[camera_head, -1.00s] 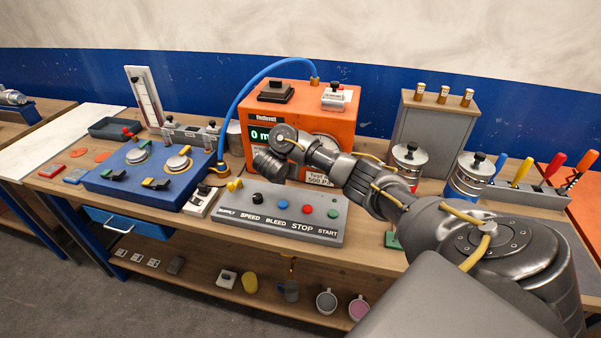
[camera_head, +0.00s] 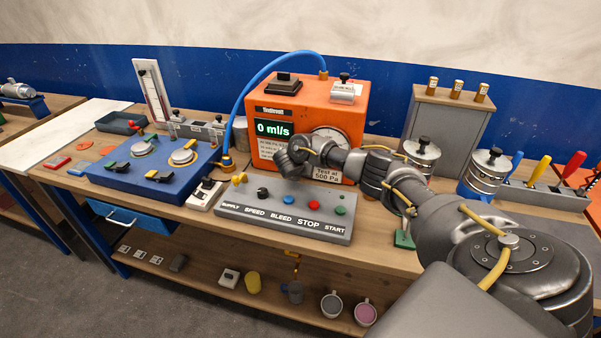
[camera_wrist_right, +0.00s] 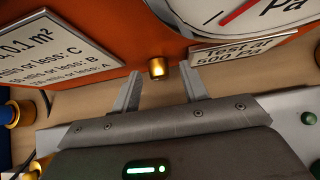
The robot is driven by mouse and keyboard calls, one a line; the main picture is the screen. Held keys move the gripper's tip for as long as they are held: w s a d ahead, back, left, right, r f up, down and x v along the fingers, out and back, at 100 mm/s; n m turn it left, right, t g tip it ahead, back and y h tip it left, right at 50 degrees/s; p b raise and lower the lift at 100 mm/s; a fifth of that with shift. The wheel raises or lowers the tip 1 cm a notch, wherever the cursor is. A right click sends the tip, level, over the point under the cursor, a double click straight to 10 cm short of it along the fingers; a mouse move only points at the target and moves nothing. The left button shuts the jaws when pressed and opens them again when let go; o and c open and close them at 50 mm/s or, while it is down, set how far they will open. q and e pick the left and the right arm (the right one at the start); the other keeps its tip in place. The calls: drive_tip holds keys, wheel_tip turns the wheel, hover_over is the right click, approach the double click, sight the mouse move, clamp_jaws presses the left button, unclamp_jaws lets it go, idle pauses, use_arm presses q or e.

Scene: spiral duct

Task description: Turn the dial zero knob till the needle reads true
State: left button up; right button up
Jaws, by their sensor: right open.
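The round white dial (camera_head: 328,138) is on the front of the orange tester (camera_head: 353,105), partly behind my right arm. In the right wrist view the lower dial (camera_wrist_right: 205,12) shows a red line and "Pa", but the full reading is cut off. A small brass knob (camera_wrist_right: 157,68) sticks out of the orange front below the dial. My right gripper (camera_wrist_right: 160,88) is open, its two fingers on either side of and just short of the knob, with nothing between them. In the head view my right wrist hides the knob. My left gripper is not in view.
The tester's screen (camera_head: 273,129) reads 0 ml/s. A grey button panel (camera_head: 285,217) lies close in front of the tester. A blue hose (camera_head: 243,95) arches to the left. Metal canisters (camera_head: 484,172) stand to the right, near my arm.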

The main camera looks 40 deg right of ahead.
clamp_jaws()
drive_tip(key=shift+s+d+f+b, duration=0.1)
drive_tip(key=shift+s+f+b, duration=0.1)
drive_tip(key=shift+b, duration=0.2)
drive_tip(key=m+t+y+b, duration=0.1)
drive_tip(key=b, duration=0.1)
drive_tip(key=t+b, duration=0.1)
drive_tip(key=b, duration=0.1)
drive_tip(key=shift+s+d+f+m+t+y, duration=0.1)
drive_tip(key=shift+s+f+m+t+y, duration=0.1)
drive_tip(key=shift+f+m+t+y, duration=0.2)
drive_tip(key=shift+r+t+b, duration=0.3)
drive_tip(key=shift+t+b, duration=0.1)
drive_tip(key=shift+b, duration=0.05)
drive_tip(key=shift+r+m+y, duration=0.2)
drive_tip(key=shift+m+y, duration=0.1)
unclamp_jaws()
